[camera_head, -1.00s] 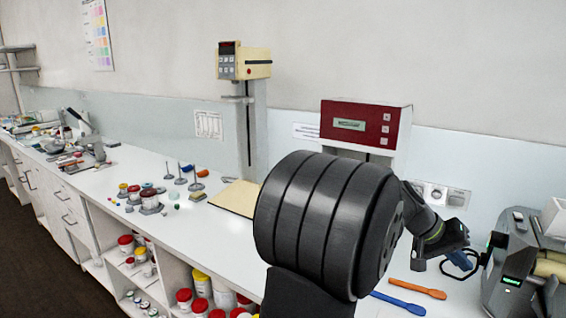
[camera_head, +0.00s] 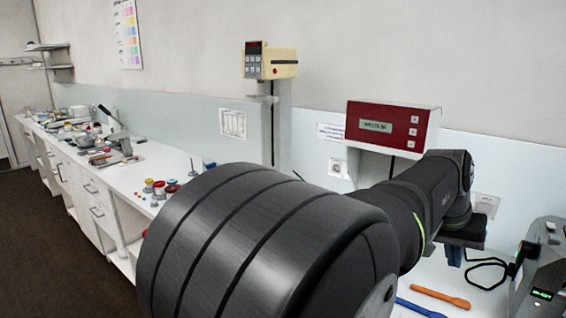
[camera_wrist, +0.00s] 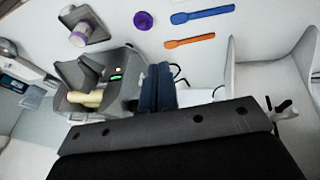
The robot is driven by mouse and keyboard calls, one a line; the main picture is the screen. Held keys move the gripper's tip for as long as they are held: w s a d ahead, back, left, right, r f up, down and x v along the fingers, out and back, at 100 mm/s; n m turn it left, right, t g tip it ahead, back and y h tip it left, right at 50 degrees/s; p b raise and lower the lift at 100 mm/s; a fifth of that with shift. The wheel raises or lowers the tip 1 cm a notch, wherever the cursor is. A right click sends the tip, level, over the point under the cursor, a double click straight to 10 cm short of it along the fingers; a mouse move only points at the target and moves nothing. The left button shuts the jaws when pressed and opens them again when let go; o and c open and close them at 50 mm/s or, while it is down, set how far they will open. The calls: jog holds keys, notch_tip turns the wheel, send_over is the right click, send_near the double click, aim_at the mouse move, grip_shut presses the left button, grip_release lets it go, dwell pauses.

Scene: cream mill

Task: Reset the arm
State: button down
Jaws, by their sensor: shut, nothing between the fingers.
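My arm fills much of the head view. At its end my gripper (camera_head: 454,256), with dark blue fingers, points down above the right part of the bench. In the wrist view my gripper (camera_wrist: 158,90) has its two fingers together, with nothing between them. It is over the bench beside a grey machine, clear of the two spatulas.
An orange spatula (camera_head: 440,298) and a blue spatula (camera_head: 420,308) lie on the bench. The grey machine (camera_head: 540,275) stands at right. The red-fronted device (camera_head: 393,127) and cream-headed stand (camera_head: 270,62) are behind my arm. A purple disc (camera_wrist: 145,20) lies near a jar (camera_wrist: 85,28).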

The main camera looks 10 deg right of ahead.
jog(key=shift+w+a+r+t+y, duration=0.2)
jog(key=shift+a+r+t, duration=0.2)
jog(key=shift+a, duration=0.2)
jog(key=shift+w+a+r+t+y, duration=0.1)
jog(key=shift+a+r+t+y, duration=0.15)
jog(key=shift+a+r, duration=0.3)
jog(key=c, duration=2.2)
grip_release()
